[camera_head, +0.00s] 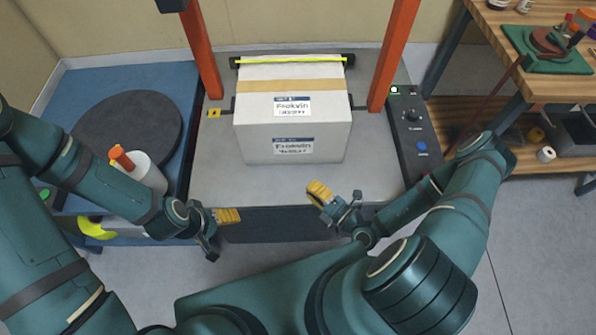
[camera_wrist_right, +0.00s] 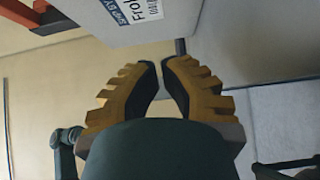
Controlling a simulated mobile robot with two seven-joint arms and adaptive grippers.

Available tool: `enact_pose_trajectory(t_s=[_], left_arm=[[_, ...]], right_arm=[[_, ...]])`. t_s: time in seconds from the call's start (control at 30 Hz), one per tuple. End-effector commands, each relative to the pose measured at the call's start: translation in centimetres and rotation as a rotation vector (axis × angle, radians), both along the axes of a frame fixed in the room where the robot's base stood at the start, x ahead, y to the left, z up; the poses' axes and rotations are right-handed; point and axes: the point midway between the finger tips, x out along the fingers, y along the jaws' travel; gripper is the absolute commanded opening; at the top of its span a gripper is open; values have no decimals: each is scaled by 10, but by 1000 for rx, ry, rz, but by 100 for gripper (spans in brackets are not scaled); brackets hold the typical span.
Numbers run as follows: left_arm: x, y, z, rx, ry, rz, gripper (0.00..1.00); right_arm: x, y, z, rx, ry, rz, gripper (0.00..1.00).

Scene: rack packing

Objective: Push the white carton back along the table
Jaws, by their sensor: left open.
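The white carton (camera_head: 260,140) stands upright on the grey table (camera_head: 215,180), between two orange posts. Tan tape crosses its top, and labels show on its top and front. Part of it with a label also shows at the top of the right wrist view (camera_wrist_right: 120,15). My left gripper (camera_head: 220,228) is open and empty, in front of the table's front edge, left of the carton. My right gripper (camera_head: 335,197) is near the front edge, right of centre, apart from the carton. In the right wrist view its fingertips (camera_wrist_right: 160,65) have a narrow gap with nothing between them.
A black bar with a yellow-green strip (camera_head: 290,61) lies behind the carton. Orange posts (camera_head: 197,50) (camera_head: 395,50) rise at both sides. A control panel (camera_head: 412,125) is at right. A blue platform with a dark disc (camera_head: 125,115) and white cup (camera_head: 148,172) is at left.

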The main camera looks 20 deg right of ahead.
Motion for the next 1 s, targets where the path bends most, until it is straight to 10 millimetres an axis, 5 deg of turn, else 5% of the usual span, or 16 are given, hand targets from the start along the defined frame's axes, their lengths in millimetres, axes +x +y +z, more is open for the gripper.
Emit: enact_pose_trajectory(t_s=[0.5,0.73,1.0], left_arm=[[3,0,-14,1,-7,2,75],[4,1,-21,2,-10,2,75],[5,1,-22,3,-11,2,75]], right_arm=[[84,47,0,-2,-5,8,0],[111,35,0,-5,-5,7,0],[119,33,1,-2,-2,8,0]])
